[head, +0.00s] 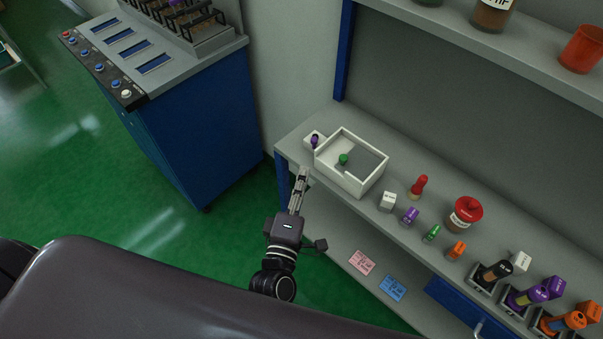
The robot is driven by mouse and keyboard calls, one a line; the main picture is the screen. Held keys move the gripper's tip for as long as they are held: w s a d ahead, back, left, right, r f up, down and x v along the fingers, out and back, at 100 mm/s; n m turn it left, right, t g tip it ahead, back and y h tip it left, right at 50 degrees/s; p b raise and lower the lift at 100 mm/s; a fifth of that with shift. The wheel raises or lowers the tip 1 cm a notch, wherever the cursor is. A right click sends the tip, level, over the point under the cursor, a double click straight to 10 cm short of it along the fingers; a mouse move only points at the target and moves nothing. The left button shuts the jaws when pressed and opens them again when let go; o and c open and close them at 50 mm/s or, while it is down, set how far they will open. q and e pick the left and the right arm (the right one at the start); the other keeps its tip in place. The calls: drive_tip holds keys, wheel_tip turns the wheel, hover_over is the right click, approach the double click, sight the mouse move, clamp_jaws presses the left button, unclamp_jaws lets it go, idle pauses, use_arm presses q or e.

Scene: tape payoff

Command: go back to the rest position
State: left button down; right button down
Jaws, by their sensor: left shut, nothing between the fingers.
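My left gripper (303,174) is in the head view, in front of the shelf's near left edge, just left of and below the white open-topped box (347,181). Its fingers are together, with nothing seen between them. I cannot tell from this view how far it is from the shelf edge. My right gripper is not in view. The white box holds a small green-topped item (343,159).
On the grey shelf (300,140), a red stamp-like item (418,187), a red-lidded jar (464,214) and several small coloured pieces stand right of the box. A blue cabinet (195,140) with a button panel stands at left. Green floor (120,215) is clear between.

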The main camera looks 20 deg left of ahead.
use_arm(q)
drive_tip(key=s+d+f+m+g+h, duration=0.1)
drive_tip(key=s+f+m+g, duration=0.25)
drive_tip(key=f, duration=0.75)
drive_tip(key=s+f+m+g+h, duration=0.15)
drive_tip(key=s+f+m, duration=0.3)
drive_tip(key=f, duration=0.55)
drive_tip(key=s+d+f+m+g+h, duration=0.1)
drive_tip(key=s+f+m+g, duration=0.35)
drive_tip(key=f, duration=0.65)
drive_tip(key=s+a+f+m+g+y, duration=0.1)
drive_tip(key=s+a+f, duration=0.3)
drive_tip(key=s, duration=0.5)
drive_tip(key=s+a+f+m+g+y, duration=0.1)
drive_tip(key=s+a+f+m+g, duration=0.3)
drive_tip(key=s+f, duration=0.3)
drive_tip(key=s+a+f+m+g+y, duration=0.1)
drive_tip(key=s+a+f+m+g, duration=0.1)
drive_tip(key=s+a+f, duration=0.4)
drive_tip(key=s+g, duration=0.1)
drive_tip(key=s, duration=0.4)
drive_tip(key=shift+s+f+m, duration=0.15)
drive_tip(key=shift+s+m, duration=0.1)
drive_tip(key=shift+m, duration=0.1)
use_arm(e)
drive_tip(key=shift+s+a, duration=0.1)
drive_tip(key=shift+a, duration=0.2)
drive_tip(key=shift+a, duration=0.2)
use_arm(q)
drive_tip(key=shift+w, duration=0.15)
